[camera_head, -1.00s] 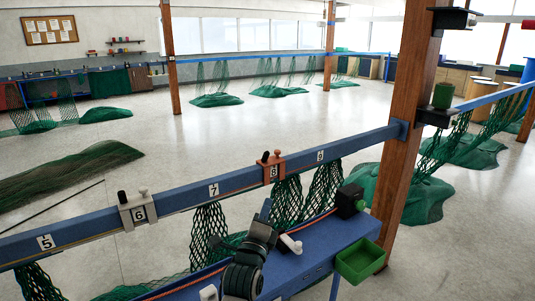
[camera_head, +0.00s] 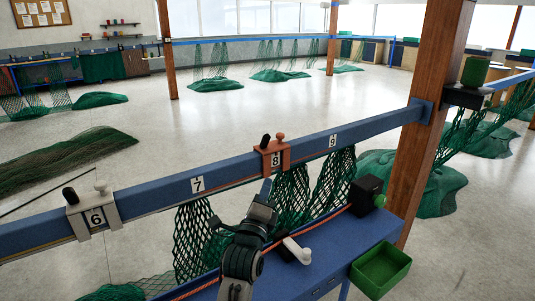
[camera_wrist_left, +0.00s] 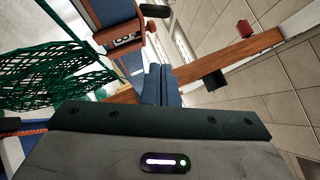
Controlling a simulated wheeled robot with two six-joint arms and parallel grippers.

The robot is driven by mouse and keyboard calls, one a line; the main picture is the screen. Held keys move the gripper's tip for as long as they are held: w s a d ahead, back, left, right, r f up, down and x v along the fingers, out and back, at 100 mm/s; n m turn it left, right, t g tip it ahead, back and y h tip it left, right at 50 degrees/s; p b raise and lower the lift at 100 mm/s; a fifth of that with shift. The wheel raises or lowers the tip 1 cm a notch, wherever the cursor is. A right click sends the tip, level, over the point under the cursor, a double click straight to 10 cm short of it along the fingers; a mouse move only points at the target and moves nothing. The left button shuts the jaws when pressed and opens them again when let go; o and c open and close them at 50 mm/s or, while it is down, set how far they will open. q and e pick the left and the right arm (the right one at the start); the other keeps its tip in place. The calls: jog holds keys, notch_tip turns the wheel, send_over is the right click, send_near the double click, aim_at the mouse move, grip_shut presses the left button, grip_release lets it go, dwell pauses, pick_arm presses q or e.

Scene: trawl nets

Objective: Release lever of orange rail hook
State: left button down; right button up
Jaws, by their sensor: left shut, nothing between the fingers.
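The orange rail hook (camera_head: 275,157), marked 8, sits over the blue rail (camera_head: 235,172) right of the number 7. A black lever (camera_head: 265,140) and an orange knob stand on its top. In the left wrist view the hook (camera_wrist_left: 120,32) is at the top left, with its black lever (camera_wrist_left: 155,11) to its right. My left gripper (camera_head: 265,188) is just below the hook in the head view, shut and empty. Its closed fingers (camera_wrist_left: 159,84) show in the wrist view, apart from the lever. My right gripper is not in view.
A grey hook (camera_head: 95,213) marked 6 sits further left on the rail. Green netting (camera_head: 192,240) hangs below. A blue bench (camera_head: 335,250) carries a black box (camera_head: 366,193) and a green bin (camera_head: 380,269). A wooden post (camera_head: 425,130) stands at right.

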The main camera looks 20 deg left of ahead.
pick_arm(q)
jog(key=p, duration=0.3)
send_near(265, 141)
jog(key=w+d, duration=0.4)
jog(key=w, duration=0.1)
jog(key=shift+w+a+r+p, duration=0.25)
jog(key=shift+w+a+r, duration=0.05)
jog(key=shift+a+r, duration=0.2)
jog(key=shift+w+a+r+p, duration=0.25)
jog(key=shift+a+r, duration=0.2)
jog(key=shift+a, duration=0.1)
jog(key=shift+w+a+r, duration=0.2)
jog(key=shift+w+a, duration=0.1)
jog(key=shift+a, duration=0.3)
jog(key=shift+d, duration=0.15)
jog(key=shift+w, duration=0.15)
